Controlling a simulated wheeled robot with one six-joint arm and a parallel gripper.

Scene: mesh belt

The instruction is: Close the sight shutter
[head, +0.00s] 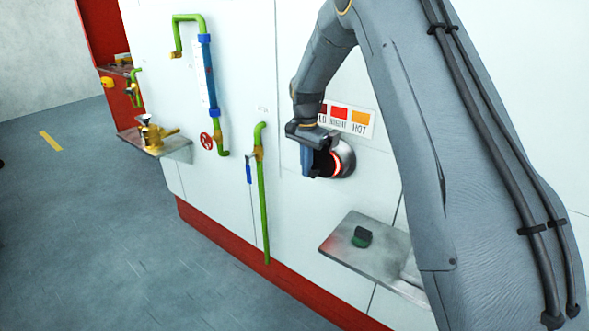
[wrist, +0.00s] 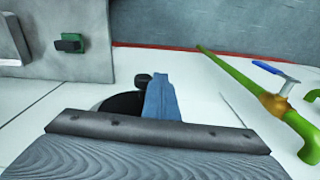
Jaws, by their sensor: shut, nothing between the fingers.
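The round sight port (head: 345,158) has a metal rim and sits on the white wall below a colour label. A red-orange glow shows as a crescent inside the rim. The dark shutter (head: 321,165) lies in front of the left part of the glow; in the wrist view it is a black disc (wrist: 118,104) with a small black knob (wrist: 143,79). My gripper (head: 306,172) is shut and empty, its blue fingers (wrist: 161,98) just left of the shutter in the head view. In the wrist view the fingers are beside the knob; I cannot tell if they touch.
A metal shelf (head: 345,258) below the port holds a small green-and-black block (head: 362,237). A green pipe (head: 263,200) with a blue-handled valve (head: 249,170) stands left of the port. A red handwheel (head: 206,141) and a sight tube (head: 209,80) are further left.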

